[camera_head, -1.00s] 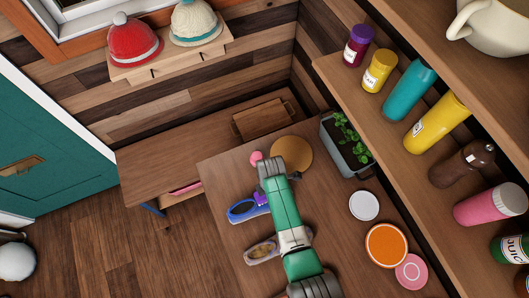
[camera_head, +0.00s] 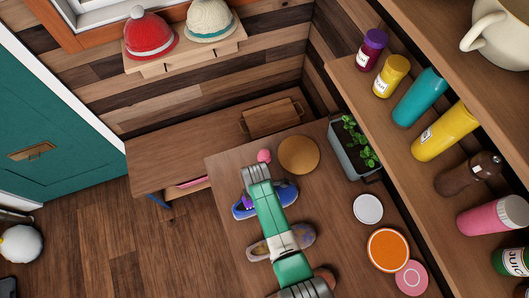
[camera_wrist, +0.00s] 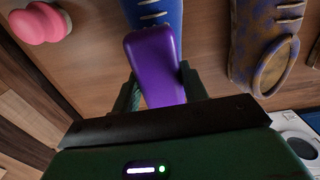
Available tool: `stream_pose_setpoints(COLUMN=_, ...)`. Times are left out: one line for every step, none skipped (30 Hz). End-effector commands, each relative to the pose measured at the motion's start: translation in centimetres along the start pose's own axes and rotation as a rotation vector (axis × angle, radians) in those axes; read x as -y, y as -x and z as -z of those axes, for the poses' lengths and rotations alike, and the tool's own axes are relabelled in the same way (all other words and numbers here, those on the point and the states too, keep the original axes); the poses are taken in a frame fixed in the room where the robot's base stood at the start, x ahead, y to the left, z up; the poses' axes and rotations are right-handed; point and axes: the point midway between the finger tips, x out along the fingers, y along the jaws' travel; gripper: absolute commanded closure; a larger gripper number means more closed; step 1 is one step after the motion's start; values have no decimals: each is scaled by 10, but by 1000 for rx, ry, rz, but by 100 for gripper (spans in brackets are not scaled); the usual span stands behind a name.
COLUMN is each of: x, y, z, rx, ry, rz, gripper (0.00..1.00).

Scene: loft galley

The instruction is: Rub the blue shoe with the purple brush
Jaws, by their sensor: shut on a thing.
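My gripper (camera_wrist: 160,88) is shut on the purple brush (camera_wrist: 152,62), with one finger on each side of it. In the head view, my gripper (camera_head: 257,178) is above the blue shoe (camera_head: 285,193) and hides its middle. A bit of the brush (camera_head: 247,201) shows beside my gripper over the shoe. In the wrist view, the blue shoe (camera_wrist: 155,13) with its pale laces lies beyond the brush, which covers part of it. I cannot tell whether the brush touches the shoe.
A muddy, brown-stained shoe (camera_head: 262,248) lies nearer on the table. A pink knobbed object (camera_head: 264,156) and a round tan disc (camera_head: 299,155) lie beyond the blue shoe. A planter (camera_head: 352,150) and a bottle shelf (camera_head: 395,140) bound the right side.

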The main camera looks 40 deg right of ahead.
Motion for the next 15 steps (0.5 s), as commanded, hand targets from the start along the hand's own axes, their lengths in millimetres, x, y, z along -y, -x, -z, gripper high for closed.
stream_pose_setpoints(x=0, y=0, z=4, rx=0, ry=2, rz=0, gripper=78)
stream_pose_setpoints(x=0, y=0, z=7, rx=0, ry=2, rz=0, gripper=78)
stream_pose_setpoints(x=0, y=0, z=10, rx=0, ry=1, rz=0, gripper=78)
stream_pose_setpoints(x=0, y=0, z=13, rx=0, ry=0, rz=0, gripper=78)
stream_pose_setpoints(x=0, y=0, z=15, rx=0, ry=-1, rz=0, gripper=78)
stream_pose_setpoints(x=0, y=0, z=18, rx=0, ry=-2, rz=1, gripper=78)
stream_pose_setpoints(x=0, y=1, z=20, rx=0, ry=-2, rz=1, gripper=78)
stream_pose_setpoints(x=0, y=2, z=23, rx=0, ry=-3, rz=0, gripper=78)
stream_pose_setpoints(x=-1, y=9, z=22, rx=-1, ry=-5, rz=1, gripper=78)
stream_pose_setpoints(x=0, y=14, z=22, rx=-1, ry=-4, rz=0, gripper=78)
stream_pose_setpoints(x=0, y=22, z=22, rx=-1, ry=-4, rz=-2, gripper=78)
stream_pose_setpoints(x=1, y=27, z=22, rx=0, ry=-3, rz=0, gripper=78)
stream_pose_setpoints(x=1, y=29, z=22, rx=0, ry=-3, rz=1, gripper=78)
stream_pose_setpoints(x=1, y=32, z=22, rx=0, ry=-3, rz=1, gripper=78)
stream_pose_setpoints(x=0, y=36, z=22, rx=0, ry=-2, rz=1, gripper=78)
